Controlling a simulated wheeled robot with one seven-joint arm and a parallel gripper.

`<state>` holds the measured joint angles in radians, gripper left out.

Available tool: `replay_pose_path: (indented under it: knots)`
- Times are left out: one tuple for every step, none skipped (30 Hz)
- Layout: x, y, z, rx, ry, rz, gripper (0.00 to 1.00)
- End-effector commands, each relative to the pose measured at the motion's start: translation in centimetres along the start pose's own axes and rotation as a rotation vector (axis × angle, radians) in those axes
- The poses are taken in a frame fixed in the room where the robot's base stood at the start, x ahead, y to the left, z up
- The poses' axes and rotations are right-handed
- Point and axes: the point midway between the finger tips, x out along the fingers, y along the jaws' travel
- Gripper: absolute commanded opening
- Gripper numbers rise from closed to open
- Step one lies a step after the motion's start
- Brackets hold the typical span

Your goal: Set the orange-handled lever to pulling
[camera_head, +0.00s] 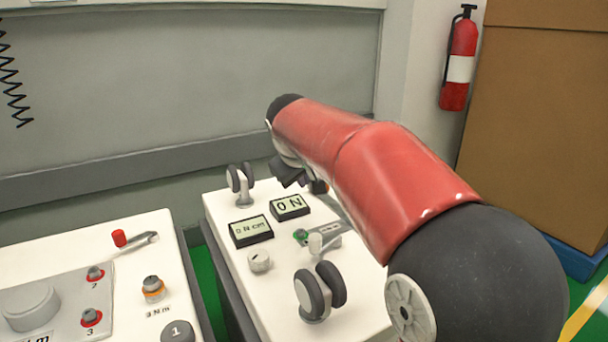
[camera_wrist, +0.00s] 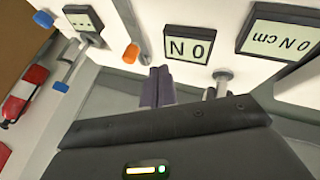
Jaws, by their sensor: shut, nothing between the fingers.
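The orange-handled lever shows in the wrist view as an orange handle (camera_wrist: 131,53) at the edge of a white panel, with a grey part beside it. My gripper (camera_wrist: 160,72) is shut and empty, its two dark fingers together just below and right of the orange handle in that picture. A small gap shows between fingers and handle. The lever's present setting cannot be told.
Displays read 0 N (camera_head: 290,207) and 0 N cm (camera_head: 251,230). Casters (camera_head: 320,290) and a knob (camera_head: 260,261) stand up from the top. A second cart at left carries a red-handled lever (camera_head: 120,238). A grey wall rail (camera_head: 130,168) runs behind.

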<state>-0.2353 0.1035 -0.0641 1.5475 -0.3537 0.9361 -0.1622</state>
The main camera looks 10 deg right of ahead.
Motion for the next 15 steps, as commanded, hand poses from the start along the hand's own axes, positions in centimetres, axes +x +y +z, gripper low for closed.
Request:
replay_pose_path:
  knots:
    - [1.4,-0.1,0.2,0.0,-0.005,-0.001,0.0]
    - [2.1,-0.1,0.2,-0.001,-0.005,-0.001,0.0]
    - [3.0,-0.1,0.2,0.0,-0.005,0.0,0.0]
    - [3.6,-0.1,0.2,0.0,-0.005,0.0,0.0]
    - [4.3,-0.1,0.2,0.0,-0.005,0.0,0.0]
    - [5.1,0.0,0.2,0.001,-0.005,0.0,0.0]
    - [5.6,0.0,0.2,0.001,-0.004,0.0,0.0]
    - [6.2,0.0,0.2,0.002,-0.004,0.0,0.0]
    - [6.2,1.0,0.1,0.006,-0.002,0.002,0.0]
    - [6.4,1.4,0.1,0.005,-0.002,0.002,0.0]
    - [6.6,1.8,0.1,0.005,-0.002,0.002,0.0]
    - [6.8,2.2,0.1,0.004,-0.001,0.001,0.0]
    - [7.0,2.5,0.1,0.004,-0.001,0.0,0.0]
    - [7.1,2.7,0.1,0.003,-0.002,0.0,0.0]
    - [7.2,3.0,0.1,0.002,-0.002,0.0,0.0]
